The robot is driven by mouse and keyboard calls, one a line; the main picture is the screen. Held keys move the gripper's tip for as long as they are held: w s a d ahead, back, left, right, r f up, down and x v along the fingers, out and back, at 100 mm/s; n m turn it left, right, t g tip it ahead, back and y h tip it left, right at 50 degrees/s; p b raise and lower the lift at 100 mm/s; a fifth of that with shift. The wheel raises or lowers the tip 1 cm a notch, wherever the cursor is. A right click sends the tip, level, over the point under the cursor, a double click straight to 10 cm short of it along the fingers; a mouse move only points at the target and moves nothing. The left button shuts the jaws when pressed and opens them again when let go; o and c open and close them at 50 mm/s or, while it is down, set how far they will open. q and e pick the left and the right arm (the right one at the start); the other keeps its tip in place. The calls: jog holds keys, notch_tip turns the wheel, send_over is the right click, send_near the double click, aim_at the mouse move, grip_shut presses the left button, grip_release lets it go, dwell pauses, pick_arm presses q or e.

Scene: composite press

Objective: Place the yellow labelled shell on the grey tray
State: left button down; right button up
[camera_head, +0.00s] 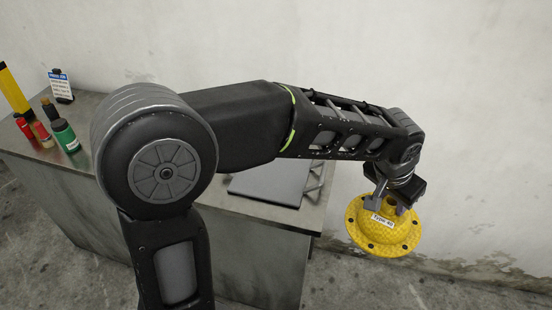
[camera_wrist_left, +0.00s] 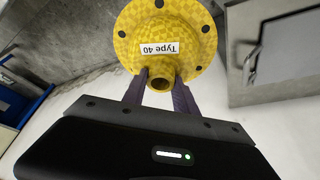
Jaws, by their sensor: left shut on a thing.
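The yellow shell (camera_head: 372,236) is a round flange with holes near its rim and a neck, with a white "Type 40" label. My left gripper (camera_head: 391,203) is shut on its neck and holds it in the air, right of the table's end. In the left wrist view the shell (camera_wrist_left: 190,33) sits between the two fingers of the left gripper (camera_wrist_left: 161,85), neck toward the camera. The grey tray (camera_head: 268,184) lies flat on the table near its right end, partly hidden by my left arm. My right gripper is out of view.
The grey metal table (camera_head: 230,202) has its right edge left of the shell. Red and green bottles (camera_head: 66,136), a small sign (camera_head: 61,86) and a yellow post (camera_head: 14,90) are at the left. A wall stands behind. The floor below the shell is clear.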

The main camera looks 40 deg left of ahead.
pick_arm(q)
jog(key=shift+r, duration=0.1)
jog(key=w+a+n+b, duration=0.1)
jog(key=w+a, duration=0.3)
jog(key=a, duration=0.5)
jog(key=w+a+n+b, duration=0.1)
jog(key=w+a, duration=0.2)
jog(key=a, duration=0.6)
jog(key=a+n+y+b, duration=0.1)
jog(key=a, duration=1.7)
jog(key=shift+s+r+n, duration=0.25)
jog(key=shift+r+n, duration=0.05)
notch_tip(320, 180, down, 6)
jog(key=shift+p, duration=0.4)
jog(key=shift+f, duration=0.25)
